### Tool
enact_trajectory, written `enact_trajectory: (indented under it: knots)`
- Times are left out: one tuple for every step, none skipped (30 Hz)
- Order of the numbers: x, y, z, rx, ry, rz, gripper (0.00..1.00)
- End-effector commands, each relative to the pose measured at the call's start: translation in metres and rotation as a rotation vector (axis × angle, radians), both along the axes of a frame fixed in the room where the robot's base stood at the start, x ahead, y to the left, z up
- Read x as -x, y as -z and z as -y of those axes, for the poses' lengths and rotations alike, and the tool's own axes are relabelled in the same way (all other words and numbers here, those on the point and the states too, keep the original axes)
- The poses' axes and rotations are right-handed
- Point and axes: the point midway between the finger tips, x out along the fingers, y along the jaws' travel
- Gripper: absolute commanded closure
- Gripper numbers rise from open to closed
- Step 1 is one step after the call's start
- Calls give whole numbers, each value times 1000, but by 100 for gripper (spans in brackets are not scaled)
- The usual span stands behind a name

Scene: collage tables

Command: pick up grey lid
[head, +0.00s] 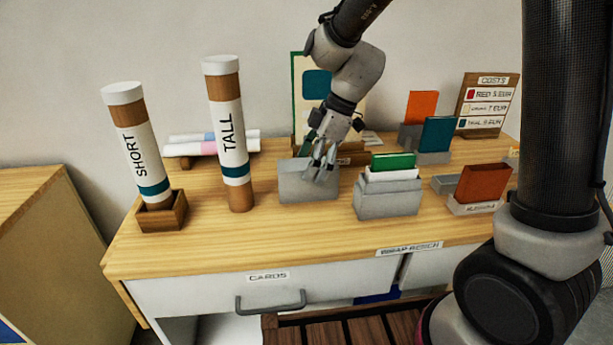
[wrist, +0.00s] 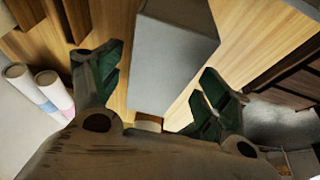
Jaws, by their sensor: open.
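A plain grey, box-shaped piece (head: 300,186) stands on the wooden bench, left of the middle; I take it for the grey lid, though a separate lid cannot be told apart. It also shows in the wrist view (wrist: 178,45), with a broad grey top and a darker side. My gripper (head: 319,172) points down at its right part in the head view. In the wrist view, the two green-padded fingers of my gripper (wrist: 158,68) are spread apart, with the grey piece showing between and beyond them. Contact with it cannot be told.
The TALL tube (head: 226,135) stands left of the grey piece, and the SHORT tube (head: 140,145) leans in a wooden holder (head: 162,212). A grey card holder (head: 388,203) is close on the right. Rolled paper (head: 210,143) lies behind. The bench front is clear.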

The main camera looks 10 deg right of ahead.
Motion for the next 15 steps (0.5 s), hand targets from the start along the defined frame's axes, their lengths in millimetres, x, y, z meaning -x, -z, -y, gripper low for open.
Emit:
enact_trajectory:
  knots:
    - [0, 9, -2, 1, 0, -3, 23]
    - [-1, 14, -3, 1, 1, -5, 23]
    - [-2, 20, -5, 2, 1, -4, 23]
    - [-2, 24, -6, 2, 0, -3, 23]
    - [-2, 28, -8, 1, 0, -3, 23]
    - [-2, 32, -10, 1, 1, -3, 23]
    - [-2, 35, -11, 1, 1, -2, 23]
    - [-2, 36, -12, 1, 1, -2, 23]
    - [-2, 38, -12, 1, 1, -2, 23]
    - [-2, 39, -13, 1, 2, -1, 23]
    - [-2, 39, -13, 1, 2, -1, 23]
    - [-2, 39, -13, 1, 2, -1, 23]
    - [-2, 39, -13, 1, 2, -1, 23]
    - [-2, 39, -13, 1, 2, -1, 23]
    - [-2, 39, -13, 1, 2, -1, 23]
